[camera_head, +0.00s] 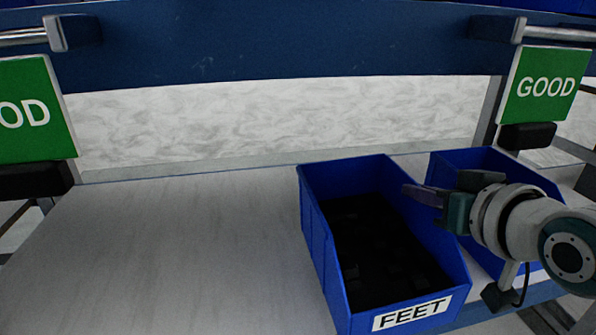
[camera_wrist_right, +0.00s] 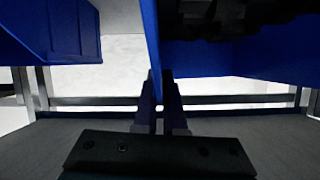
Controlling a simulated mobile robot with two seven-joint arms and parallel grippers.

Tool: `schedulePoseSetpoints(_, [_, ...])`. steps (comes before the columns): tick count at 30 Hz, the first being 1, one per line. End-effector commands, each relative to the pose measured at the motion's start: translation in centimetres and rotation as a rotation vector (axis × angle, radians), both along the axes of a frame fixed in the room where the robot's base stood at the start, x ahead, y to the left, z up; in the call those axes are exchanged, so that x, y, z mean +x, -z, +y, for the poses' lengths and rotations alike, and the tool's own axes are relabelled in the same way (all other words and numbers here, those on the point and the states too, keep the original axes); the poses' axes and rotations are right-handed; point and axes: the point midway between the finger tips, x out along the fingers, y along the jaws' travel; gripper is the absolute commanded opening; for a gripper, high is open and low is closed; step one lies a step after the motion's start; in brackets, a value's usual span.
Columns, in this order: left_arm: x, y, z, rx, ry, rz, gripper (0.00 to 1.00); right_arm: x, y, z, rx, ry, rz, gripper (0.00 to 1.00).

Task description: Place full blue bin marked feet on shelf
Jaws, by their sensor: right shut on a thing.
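The blue bin (camera_head: 312,205) has a white label reading FEET on its near end and dark pieces covering its floor. It is at or over the right half of the grey shelf surface (camera_head: 170,250); I cannot tell whether it rests there. My right gripper (camera_head: 424,194) comes in from the right and is shut on the bin's right side wall. In the right wrist view the two fingers (camera_wrist_right: 160,100) pinch the thin blue wall (camera_wrist_right: 150,40), with dark contents to its right. My left gripper is not in view.
A second blue bin (camera_head: 447,162) stands close to the right, partly behind my right arm. Green GOOD signs (camera_head: 545,87) and (camera_head: 35,112) hang at both sides. A dark blue beam (camera_head: 270,45) crosses above the back. The left shelf half is clear.

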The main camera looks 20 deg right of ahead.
Motion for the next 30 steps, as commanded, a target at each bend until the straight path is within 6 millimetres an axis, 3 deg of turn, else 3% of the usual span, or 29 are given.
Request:
schedulePoseSetpoints(3, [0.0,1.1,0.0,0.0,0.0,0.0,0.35,2.9,-0.1,-0.7,-0.001,0.0,-0.012,0.0])
schedulePoseSetpoints(9, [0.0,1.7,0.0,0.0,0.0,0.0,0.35,5.5,-0.2,-1.3,0.0,0.0,-0.009,0.0])
schedulePoseSetpoints(14, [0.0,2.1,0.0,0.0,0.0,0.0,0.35,5.9,0.2,-1.4,0.001,0.0,-0.007,0.0])
schedulePoseSetpoints(21, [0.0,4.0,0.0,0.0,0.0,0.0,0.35,5.9,3.3,-1.4,0.001,0.001,-0.008,0.0])
schedulePoseSetpoints(30, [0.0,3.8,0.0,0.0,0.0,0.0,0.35,5.8,3.3,-1.3,0.001,0.001,-0.008,0.0])
